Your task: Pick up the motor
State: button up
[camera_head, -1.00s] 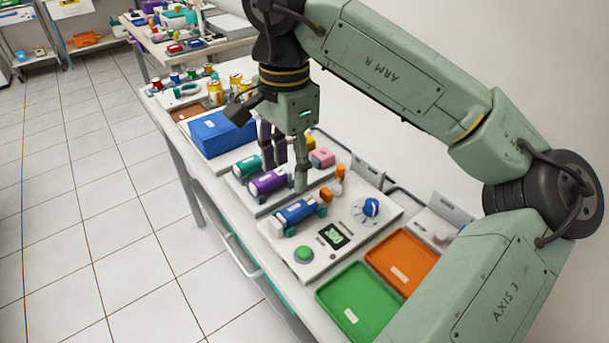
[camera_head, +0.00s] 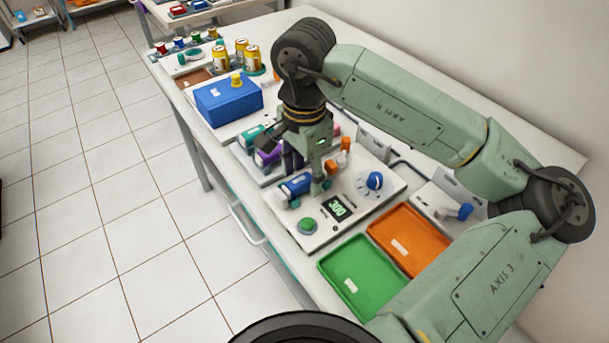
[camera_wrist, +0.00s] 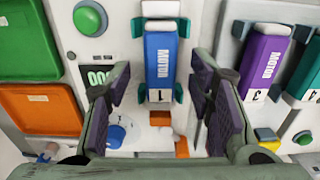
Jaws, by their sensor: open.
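The blue motor (camera_head: 296,186), labelled MOTOR and 1, lies in teal holders on a white test panel (camera_head: 320,235). In the wrist view the blue motor (camera_wrist: 160,60) shows between my fingers, with clear gaps on both sides. My gripper (camera_head: 307,178) is open, pointing down over its end nearer the orange blocks, and partly covers it in the head view. In the wrist view my gripper (camera_wrist: 160,75) holds nothing. A purple motor (camera_wrist: 265,60) and a teal motor (camera_wrist: 304,70) lie beside it in a rack.
A green tray (camera_head: 362,278) and an orange tray (camera_head: 410,240) lie in front. A blue box (camera_head: 228,100) and yellow cans (camera_head: 252,58) stand behind.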

jog(key=shift+f, duration=0.35)
jog(key=shift+c, duration=0.3)
grip_shut()
